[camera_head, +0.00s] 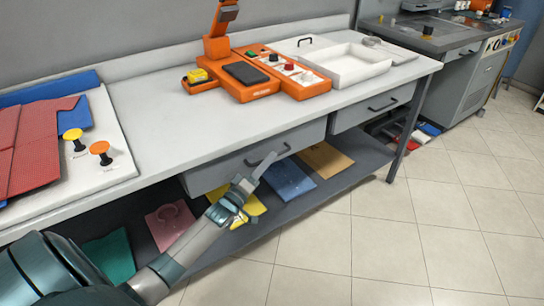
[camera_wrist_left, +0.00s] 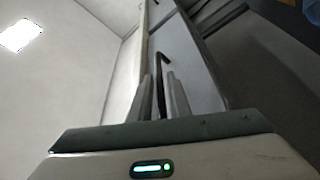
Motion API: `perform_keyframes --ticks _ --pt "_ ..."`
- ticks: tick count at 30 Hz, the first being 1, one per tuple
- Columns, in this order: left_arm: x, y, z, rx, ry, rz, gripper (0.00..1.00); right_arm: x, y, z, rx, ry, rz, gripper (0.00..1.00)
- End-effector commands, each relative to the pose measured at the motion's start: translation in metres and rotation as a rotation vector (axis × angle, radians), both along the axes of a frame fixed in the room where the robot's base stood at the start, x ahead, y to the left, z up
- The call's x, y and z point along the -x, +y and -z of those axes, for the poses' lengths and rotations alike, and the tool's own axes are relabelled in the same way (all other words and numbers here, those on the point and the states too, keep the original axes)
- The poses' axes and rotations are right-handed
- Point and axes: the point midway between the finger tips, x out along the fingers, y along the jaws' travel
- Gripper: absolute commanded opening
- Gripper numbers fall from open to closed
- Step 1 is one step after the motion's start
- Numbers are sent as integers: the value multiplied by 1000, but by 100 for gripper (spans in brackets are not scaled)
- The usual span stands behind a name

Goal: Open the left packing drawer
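The left packing drawer (camera_head: 222,172) is a grey drawer under the white bench, and it looks closed. Its front carries a dark bar handle (camera_head: 268,159). My left gripper (camera_head: 256,178) is at this handle, reaching up from the lower left. In the left wrist view the black handle (camera_wrist_left: 161,68) runs between the two fingers of my left gripper (camera_wrist_left: 162,98). The fingers are apart, with narrow gaps beside the handle. The gripper hides part of the drawer's lower edge. My right gripper is not in view.
A second grey drawer (camera_head: 370,108) with its own handle is to the right. On the bench top (camera_head: 165,125) are an orange device (camera_head: 240,80), a white tray (camera_head: 346,66) and red cloth (camera_head: 35,150). A lower shelf holds coloured folded items. The tiled floor in front is clear.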

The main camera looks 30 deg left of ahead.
Motion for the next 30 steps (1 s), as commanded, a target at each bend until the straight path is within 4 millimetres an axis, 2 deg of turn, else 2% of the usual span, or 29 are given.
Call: perform_keyframes --ticks 6,18,19,21,30 --pt "-21 -1 -5 1 0 0 17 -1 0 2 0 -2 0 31" --pt "-25 -2 -5 1 1 0 17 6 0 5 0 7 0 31" --pt "-25 -2 -5 1 1 0 15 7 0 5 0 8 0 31" --pt "-25 -2 -5 1 0 0 0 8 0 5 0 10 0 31" --pt "-25 -3 -5 2 1 0 0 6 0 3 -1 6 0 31"
